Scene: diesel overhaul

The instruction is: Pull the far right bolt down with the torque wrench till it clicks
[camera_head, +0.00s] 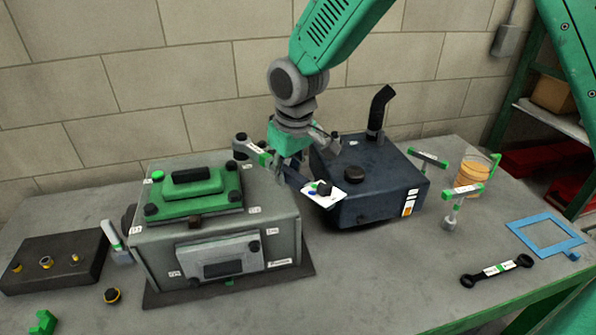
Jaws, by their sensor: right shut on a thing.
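The engine block (215,240) stands at the left centre of the bench. A green cover (190,188) with a raised handle lies on top, with dark bolts at its corners. The far right bolt (232,166) is at the cover's back right corner. My right gripper (286,165) is shut on the torque wrench (265,158), right of the block. The wrench's head is above or at the far right bolt; I cannot tell whether it is seated. Its dark handle slopes down to the right, towards a small white plate (325,195). My left gripper is not in view.
A dark tank (375,190) with a black pipe stands close right of the wrench. Farther right are T-handled tools (453,208), an amber jar (470,172), a blue frame (545,236) and a double-ended wrench (497,270). A dark block (55,262) lies at left. The front middle bench is clear.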

